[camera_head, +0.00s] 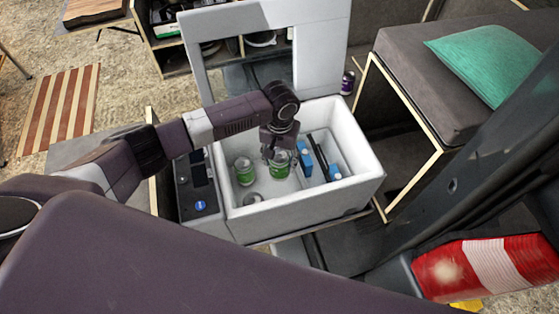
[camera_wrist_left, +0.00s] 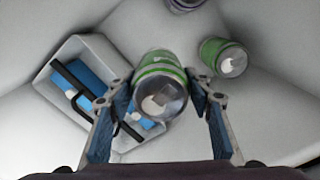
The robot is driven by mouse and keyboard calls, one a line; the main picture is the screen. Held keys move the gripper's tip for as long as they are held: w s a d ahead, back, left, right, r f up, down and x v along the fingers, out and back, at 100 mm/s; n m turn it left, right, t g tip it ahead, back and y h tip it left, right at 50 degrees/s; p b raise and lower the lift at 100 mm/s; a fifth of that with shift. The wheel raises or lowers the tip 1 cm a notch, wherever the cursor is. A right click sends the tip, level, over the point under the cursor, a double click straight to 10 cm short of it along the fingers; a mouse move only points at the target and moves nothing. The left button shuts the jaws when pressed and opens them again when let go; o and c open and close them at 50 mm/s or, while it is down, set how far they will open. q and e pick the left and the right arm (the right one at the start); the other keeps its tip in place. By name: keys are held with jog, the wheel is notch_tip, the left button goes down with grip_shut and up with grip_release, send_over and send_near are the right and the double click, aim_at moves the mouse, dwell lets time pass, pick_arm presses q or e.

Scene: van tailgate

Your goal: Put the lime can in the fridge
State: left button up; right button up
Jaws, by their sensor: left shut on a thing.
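A green can, the lime can (camera_head: 280,168), is between the fingers of my left gripper (camera_head: 277,152), inside the open white fridge (camera_head: 305,212). In the left wrist view the lime can (camera_wrist_left: 158,72) shows its silver end, and the blue-padded fingers of the left gripper (camera_wrist_left: 160,92) are shut on its sides. Whether it touches the fridge floor, I cannot tell. My right gripper is not in view.
A second green can (camera_head: 244,172) stands left of the held one; it also shows in the wrist view (camera_wrist_left: 226,58). A silver-topped can (camera_head: 252,199) is near the front wall. A basket with blue items (camera_head: 306,158) fills the right side. The lid (camera_head: 322,50) stands open behind.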

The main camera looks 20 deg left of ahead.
aim_at(280, 156)
pick_arm(q)
notch_tip(280, 156, down, 4)
jog(key=b, duration=0.4)
jog(key=shift+w+f, duration=0.1)
jog(key=shift+f+b, duration=0.7)
jog(key=shift+f, duration=1.5)
jog(key=o, duration=1.5)
jog(key=shift+o, duration=0.2)
notch_tip(280, 156, up, 12)
jog(key=shift+r, duration=0.1)
